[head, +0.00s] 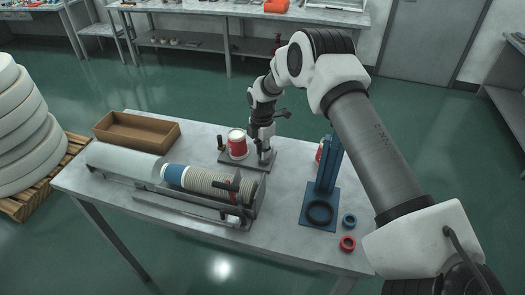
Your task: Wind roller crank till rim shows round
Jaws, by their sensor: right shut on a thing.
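A red and white paper cup (237,142) stands upright on a grey roller base (233,157) near the table's far edge. Its rim faces up, but it is too small to tell whether the rim is rolled all the way round. My left gripper is not in view.
A grey trough (125,162) holds a row of nested cups (212,183) in front. A brown box (136,130) is at the back left.

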